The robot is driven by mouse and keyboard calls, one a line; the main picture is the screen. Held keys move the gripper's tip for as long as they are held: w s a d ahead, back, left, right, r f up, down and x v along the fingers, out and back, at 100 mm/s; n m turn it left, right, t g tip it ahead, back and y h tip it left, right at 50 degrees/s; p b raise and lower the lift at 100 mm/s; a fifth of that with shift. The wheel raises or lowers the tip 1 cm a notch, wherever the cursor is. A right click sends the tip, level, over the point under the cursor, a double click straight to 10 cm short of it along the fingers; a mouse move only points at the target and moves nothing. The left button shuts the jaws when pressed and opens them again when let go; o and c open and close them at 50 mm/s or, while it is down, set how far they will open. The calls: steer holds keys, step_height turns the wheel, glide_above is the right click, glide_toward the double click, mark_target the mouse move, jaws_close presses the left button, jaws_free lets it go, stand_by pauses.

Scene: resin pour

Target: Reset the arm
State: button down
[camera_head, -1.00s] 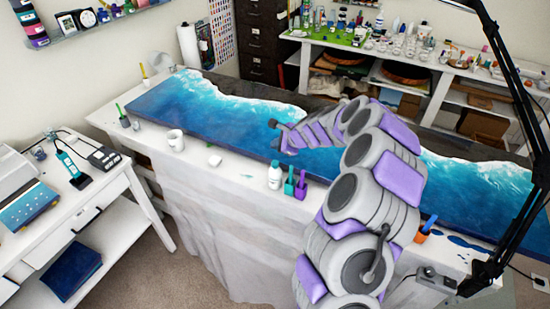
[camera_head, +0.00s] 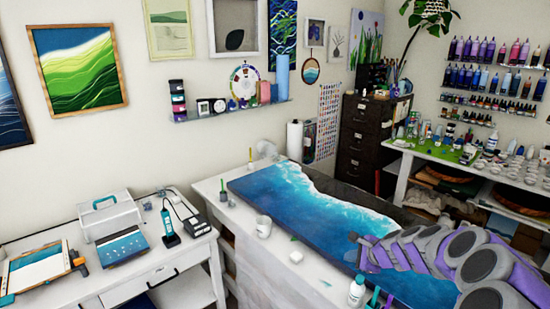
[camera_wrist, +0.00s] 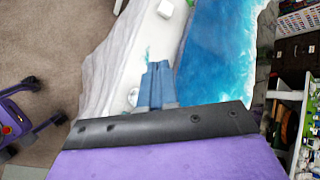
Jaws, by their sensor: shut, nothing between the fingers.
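My arm reaches in from the lower right of the head view, over the blue and white resin ocean panel (camera_head: 270,195) on the long white table. My gripper (camera_wrist: 158,66) shows in the wrist view as blue fingers, shut together with nothing between them. It points along the white table edge, beside the panel, which also shows in the wrist view (camera_wrist: 215,50). In the head view my gripper's end is near the panel's right part, and its fingers are hard to make out there.
A dark cabinet (camera_head: 368,140) and a supply shelf stand behind.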

steer(key=s+a+r+n+g+y+b, duration=0.1)
steer(key=s+a+r+n+g, duration=0.2)
steer(key=s+a+n, duration=0.5)
steer(key=s+a+r+n+g+b, duration=0.1)
steer(key=s+a+r+n+g, duration=0.2)
steer(key=s+a, duration=0.8)
steer(key=s+d+f+n+g+h+b, duration=0.1)
steer(key=s+n, duration=0.3)
steer(key=s, duration=1)
steer(key=s+d+f+n+g+h+b, duration=0.1)
steer(key=s+d+f+n+g+h, duration=0.1)
steer(key=s, duration=1.2)
steer(key=d+n+g+h, duration=0.1)
steer(key=d+n+h, duration=0.1)
steer(key=n, duration=0.1)
steer(key=shift+s+f+n+b, duration=0.15)
steer(key=shift+s+n+b, duration=0.15)
steer(key=shift+s+b, duration=0.1)
